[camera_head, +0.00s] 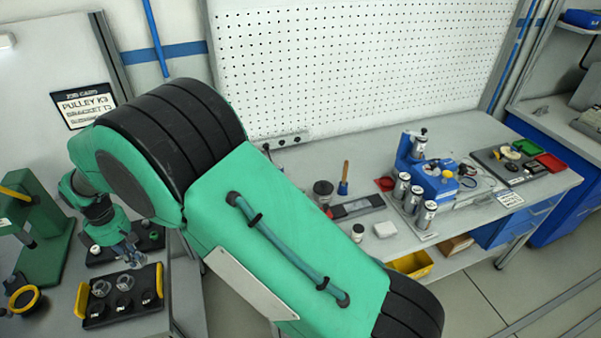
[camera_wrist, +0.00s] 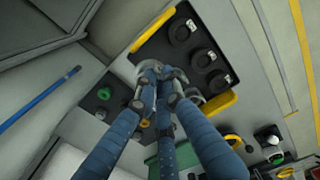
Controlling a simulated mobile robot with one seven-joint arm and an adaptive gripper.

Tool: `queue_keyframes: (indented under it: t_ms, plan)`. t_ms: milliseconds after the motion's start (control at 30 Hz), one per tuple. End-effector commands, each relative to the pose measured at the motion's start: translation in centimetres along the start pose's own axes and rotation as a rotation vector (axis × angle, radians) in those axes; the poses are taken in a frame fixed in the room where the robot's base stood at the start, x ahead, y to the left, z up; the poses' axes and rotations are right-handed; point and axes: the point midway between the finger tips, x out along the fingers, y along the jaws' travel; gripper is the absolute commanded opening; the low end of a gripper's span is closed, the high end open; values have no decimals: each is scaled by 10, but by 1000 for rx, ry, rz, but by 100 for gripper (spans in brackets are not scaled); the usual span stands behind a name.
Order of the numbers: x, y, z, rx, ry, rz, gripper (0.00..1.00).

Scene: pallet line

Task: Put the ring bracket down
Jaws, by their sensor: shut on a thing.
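My gripper (camera_head: 128,250) points down over the left bench in the head view, just behind the tray with yellow handles. In the wrist view my gripper (camera_wrist: 160,98) has its blue-grey fingers closed around a grey metal piece, the ring bracket (camera_wrist: 146,53). The fingers hide much of it. The black tray (camera_wrist: 214,75) lies close beside the held piece in the wrist view and holds several dark round parts. In the head view the same tray (camera_head: 122,318) shows round parts in its places. I cannot tell whether the bracket touches anything below.
A second dark tray (camera_head: 103,254) lies behind the gripper; a green knob (camera_wrist: 104,93) shows there in the wrist view. A green press stand (camera_head: 45,225) and a yellow ring (camera_head: 24,299) are at left. The right bench (camera_head: 385,250) carries silver cans and a blue fixture.

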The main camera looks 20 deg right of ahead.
Motion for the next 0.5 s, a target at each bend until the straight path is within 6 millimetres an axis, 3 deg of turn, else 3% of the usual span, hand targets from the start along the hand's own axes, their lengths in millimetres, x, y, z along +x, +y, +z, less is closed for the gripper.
queue_keyframes:
  t_ms: [267,500]
  plan:
    - [-1,4,3,1,0,0,0]
    - [-5,36,24,5,1,1,0]
